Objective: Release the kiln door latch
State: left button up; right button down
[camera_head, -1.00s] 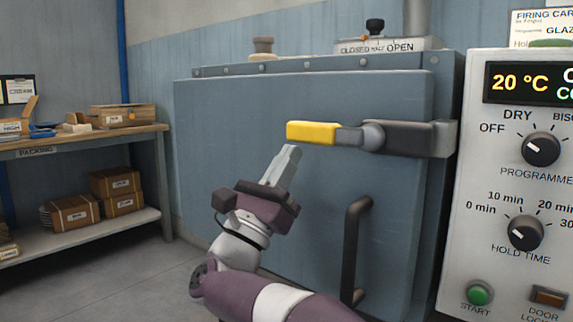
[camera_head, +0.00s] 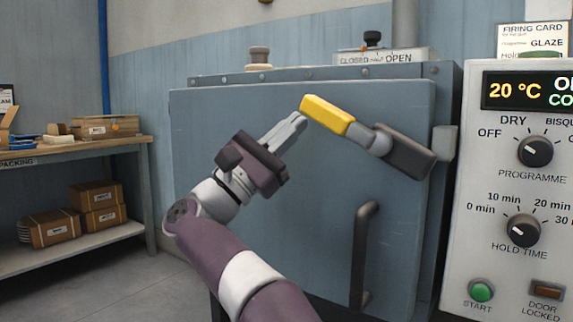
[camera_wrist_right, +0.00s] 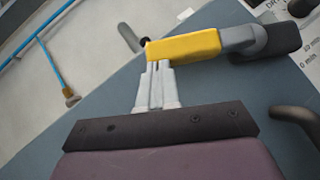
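The kiln door latch is a tilted lever on the blue-grey kiln door (camera_head: 260,210). Its yellow handle (camera_head: 327,115) points up and left, and its dark bar (camera_head: 405,156) slopes down to the right, out of line with the grey catch bracket (camera_head: 444,152). In the right wrist view the fingertips (camera_wrist_right: 157,66) meet the edge of the yellow handle (camera_wrist_right: 184,46), apparently touching. My left gripper is not in view.
A dark vertical door handle (camera_head: 363,255) stands below the latch. The control panel (camera_head: 500,200) with knobs and a green start button is close on the right. A packing bench (camera_head: 75,150) with boxes stands at the left. A vent slider (camera_head: 380,57) is on top of the kiln.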

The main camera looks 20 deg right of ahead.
notch_tip(320, 180, up, 3)
jog(key=m+g+p, duration=0.2)
jog(key=m+g, duration=0.1)
jog(key=shift+s+d+f+y, duration=0.1)
jog(key=shift+s+d+y, duration=0.05)
jog(key=shift+y, duration=0.15)
jog(key=shift+s+d+r+m+g+y+p, duration=0.15)
jog(key=shift+s+d+r+m+g+p, duration=0.15)
jog(key=shift+s+r+m+g+p, duration=0.25)
jog(key=shift+s+d+r+m+g+y+p, duration=0.1)
jog(key=shift+d+r+m+p, duration=0.15)
jog(key=shift+r+m, duration=0.35)
jog(key=shift+s+d+r+m+g+y+p, duration=0.15)
jog(key=shift+s+d+r+m+g+p, duration=0.2)
jog(key=shift+r, duration=0.6)
jog(key=shift+s, duration=0.1)
